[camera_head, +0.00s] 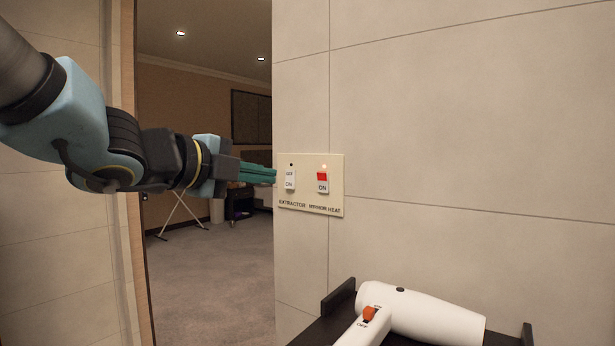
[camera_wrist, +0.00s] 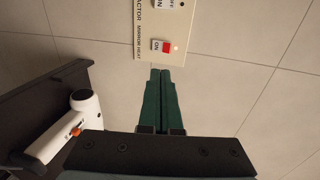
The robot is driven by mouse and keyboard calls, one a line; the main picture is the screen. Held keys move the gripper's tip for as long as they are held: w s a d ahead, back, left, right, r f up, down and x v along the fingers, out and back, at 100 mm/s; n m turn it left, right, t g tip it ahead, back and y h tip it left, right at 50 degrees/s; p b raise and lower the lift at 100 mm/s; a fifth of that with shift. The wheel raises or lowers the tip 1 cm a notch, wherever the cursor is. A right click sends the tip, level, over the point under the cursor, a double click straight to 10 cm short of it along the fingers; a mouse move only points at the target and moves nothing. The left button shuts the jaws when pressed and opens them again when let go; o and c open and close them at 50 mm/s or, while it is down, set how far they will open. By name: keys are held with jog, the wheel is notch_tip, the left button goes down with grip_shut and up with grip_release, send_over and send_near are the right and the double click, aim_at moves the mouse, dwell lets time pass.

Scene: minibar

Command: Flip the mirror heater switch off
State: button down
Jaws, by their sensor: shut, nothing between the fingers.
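The mirror heater switch (camera_head: 322,183) is the right rocker on a cream wall plate (camera_head: 335,203), above the label "MIRROR HEAT". Its upper part shows red, its lower part reads "ON", and a small light above it glows. The extractor switch (camera_head: 290,181) is to its left, with a dark indicator above it. My gripper (camera_head: 275,175) is shut and empty, with its green fingers close to the plate's left edge in the head view. In the wrist view the fingertips (camera_wrist: 160,71) point toward the mirror heater switch (camera_wrist: 161,46), with a small gap in the picture.
A white hair dryer (camera_head: 430,316) with an orange switch lies on a dark shelf (camera_head: 340,297) below and right of the plate. The tiled wall around the plate is bare. A doorway to a carpeted room (camera_head: 215,270) opens on the left.

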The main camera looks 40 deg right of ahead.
aim_at(321, 178)
jog(key=x, duration=0.4)
jog(key=p+x, duration=0.1)
jog(key=x, duration=0.4)
jog(key=r+p+x, duration=0.1)
jog(key=x, duration=0.3)
jog(key=shift+w+d, duration=0.2)
jog(key=shift+d, duration=0.3)
jog(key=shift+r, duration=0.1)
jog(key=shift+d+r+p, duration=0.25)
jog(key=shift+r+p, duration=0.1)
jog(key=shift+p, duration=0.5)
jog(key=shift+f+y, duration=0.3)
